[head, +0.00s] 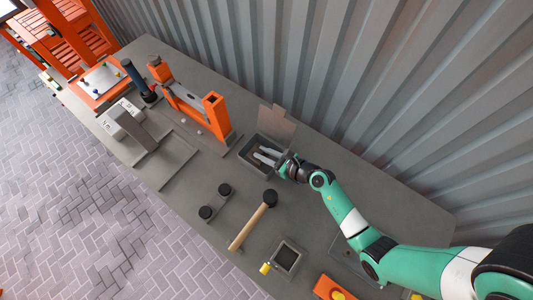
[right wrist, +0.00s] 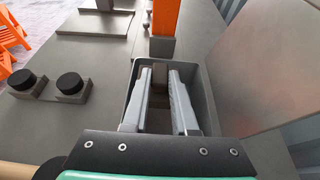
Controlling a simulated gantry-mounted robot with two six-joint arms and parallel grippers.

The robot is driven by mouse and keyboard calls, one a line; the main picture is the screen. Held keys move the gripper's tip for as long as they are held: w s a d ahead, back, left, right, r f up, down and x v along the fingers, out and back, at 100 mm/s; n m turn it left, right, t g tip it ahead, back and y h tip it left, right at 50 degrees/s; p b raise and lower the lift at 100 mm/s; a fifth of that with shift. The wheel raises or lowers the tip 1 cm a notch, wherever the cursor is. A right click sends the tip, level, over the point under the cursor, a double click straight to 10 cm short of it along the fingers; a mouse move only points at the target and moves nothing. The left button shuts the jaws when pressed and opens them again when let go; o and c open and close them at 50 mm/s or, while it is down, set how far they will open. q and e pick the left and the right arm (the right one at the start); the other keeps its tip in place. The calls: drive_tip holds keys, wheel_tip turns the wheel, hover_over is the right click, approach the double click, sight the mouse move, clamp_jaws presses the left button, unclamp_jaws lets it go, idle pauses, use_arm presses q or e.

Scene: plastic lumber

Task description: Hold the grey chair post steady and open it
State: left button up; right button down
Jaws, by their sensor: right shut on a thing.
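A grey post-like piece (head: 135,128) stands tilted or seen at a slant on a flat grey plate (head: 168,160) at the left of the bench; it is probably the chair post. A light grey block (head: 124,114) is beside it. My right gripper (head: 264,155) reaches down into a dark grey bin (head: 247,165), away from the post. In the right wrist view its two grey fingers (right wrist: 160,95) are shut on a small brown-grey piece (right wrist: 160,78) inside the bin. The lower part of that piece is hidden. My left gripper is not in view.
An open lid or panel (head: 277,126) stands behind the bin. An orange frame (head: 213,118) is left of it. A mallet (head: 254,220), a two-knob fixture (head: 215,202) and a small square tray (head: 286,257) lie in front. A corrugated wall (head: 340,80) bounds the back.

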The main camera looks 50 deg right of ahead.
drive_tip(key=shift+d+f, duration=0.5)
drive_tip(key=shift+f, duration=0.1)
drive_tip(key=f+b, duration=0.2)
drive_tip(key=f, duration=0.1)
drive_tip(key=shift+d+b, duration=0.25)
drive_tip(key=shift+b, duration=0.15)
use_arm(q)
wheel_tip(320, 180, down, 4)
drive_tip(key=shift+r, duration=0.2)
use_arm(e)
drive_tip(key=shift+f, duration=0.2)
